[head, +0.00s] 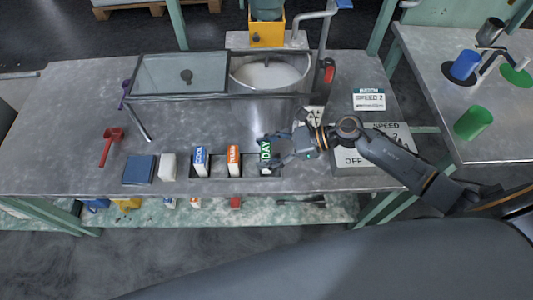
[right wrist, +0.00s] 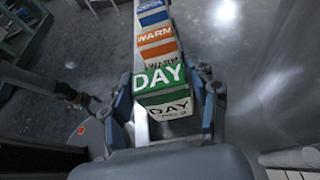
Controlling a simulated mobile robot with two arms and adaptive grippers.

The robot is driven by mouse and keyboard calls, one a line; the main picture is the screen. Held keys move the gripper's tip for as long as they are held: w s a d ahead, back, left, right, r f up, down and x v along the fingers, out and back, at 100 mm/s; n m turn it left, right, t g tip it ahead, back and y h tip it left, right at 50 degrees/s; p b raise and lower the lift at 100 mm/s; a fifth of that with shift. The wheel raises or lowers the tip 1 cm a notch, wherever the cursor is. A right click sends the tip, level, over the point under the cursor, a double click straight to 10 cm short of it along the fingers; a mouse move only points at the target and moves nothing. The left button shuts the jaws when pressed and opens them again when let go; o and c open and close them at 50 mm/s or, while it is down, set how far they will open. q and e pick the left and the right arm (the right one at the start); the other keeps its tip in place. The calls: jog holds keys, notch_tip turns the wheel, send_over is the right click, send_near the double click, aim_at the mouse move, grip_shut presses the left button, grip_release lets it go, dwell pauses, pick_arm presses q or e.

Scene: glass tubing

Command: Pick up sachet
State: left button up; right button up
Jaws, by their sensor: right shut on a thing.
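A green and white sachet marked DAY (head: 265,151) stands at the right end of a row at the table's front. My right gripper (head: 283,151) reaches it from the right and is shut on it. In the right wrist view the DAY sachet (right wrist: 160,84) sits between the two fingers, one on each side. An orange and white WARM sachet (head: 234,154) and a blue and white COOL sachet (head: 200,155) stand to its left. My left gripper is not in the head view; a dark jointed part (right wrist: 72,95) at the right wrist view's left may be it.
A dark blue block (head: 139,169), a white block (head: 168,167) and a red scoop (head: 112,142) lie left of the row. A lidded metal tank (head: 180,80) stands behind. The table's left part is clear.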

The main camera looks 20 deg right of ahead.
jog(key=s+d+r, duration=0.8)
jog(key=d+r, duration=0.3)
jog(key=shift+s+r+b, duration=0.25)
jog(key=shift+s+b, duration=0.05)
jog(key=shift+b, duration=0.1)
jog(key=shift+a, duration=0.1)
dwell(0.6)
